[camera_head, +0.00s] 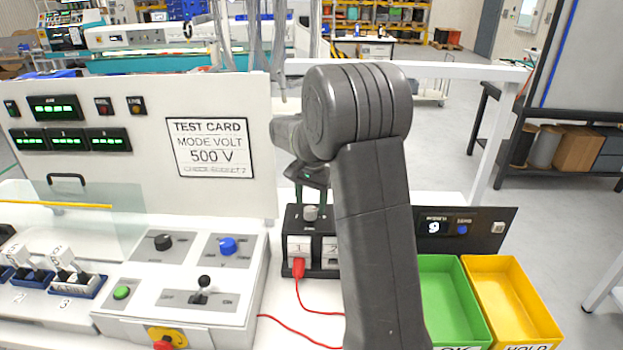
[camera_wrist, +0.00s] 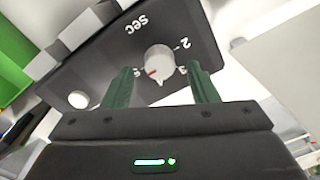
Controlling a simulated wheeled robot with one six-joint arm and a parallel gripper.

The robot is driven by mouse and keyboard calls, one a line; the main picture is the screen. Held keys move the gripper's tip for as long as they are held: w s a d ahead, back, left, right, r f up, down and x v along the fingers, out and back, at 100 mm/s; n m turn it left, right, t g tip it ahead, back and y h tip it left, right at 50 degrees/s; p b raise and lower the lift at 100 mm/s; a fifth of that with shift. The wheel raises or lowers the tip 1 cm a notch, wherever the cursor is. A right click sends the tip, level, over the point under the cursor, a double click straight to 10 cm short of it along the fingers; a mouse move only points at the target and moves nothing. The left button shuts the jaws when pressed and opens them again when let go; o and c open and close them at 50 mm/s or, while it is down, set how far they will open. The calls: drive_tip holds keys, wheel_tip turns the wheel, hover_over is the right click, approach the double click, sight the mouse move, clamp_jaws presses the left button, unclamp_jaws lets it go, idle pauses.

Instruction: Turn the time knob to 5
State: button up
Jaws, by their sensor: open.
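The time knob (camera_wrist: 160,60) is a pale round knob on a dark panel marked "sec", which appears upside down in the wrist view. A red mark on the knob faces lower left, towards a partly hidden numeral that looks like 5. A 2 and another partly covered numeral are on the right. The knob also shows in the head view (camera_head: 311,213) on top of a black box. My gripper (camera_wrist: 161,72) is open, with one green finger on each side of the knob. I cannot tell whether they touch it. In the head view my gripper (camera_head: 312,192) is above the box.
A red plug (camera_head: 298,267) with a red cable is at the box's front. A green bin (camera_head: 452,290) and a yellow bin (camera_head: 512,300) stand to the right. A test card (camera_head: 211,147) and a control console (camera_head: 185,270) with other knobs are to the left.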

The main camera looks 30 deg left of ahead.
sight(312, 210)
wheel_tip(312, 210, up, 12)
drive_tip(key=shift+d+f+b, duration=0.2)
drive_tip(key=shift+b, duration=0.15)
drive_tip(key=shift+f, duration=0.15)
drive_tip(key=f, duration=0.9)
drive_tip(key=f+p, duration=0.1)
drive_tip(key=f, duration=0.3)
drive_tip(key=shift+a+f, duration=0.25)
drive_tip(key=shift+f, duration=0.05)
drive_tip(key=shift+r, duration=0.1)
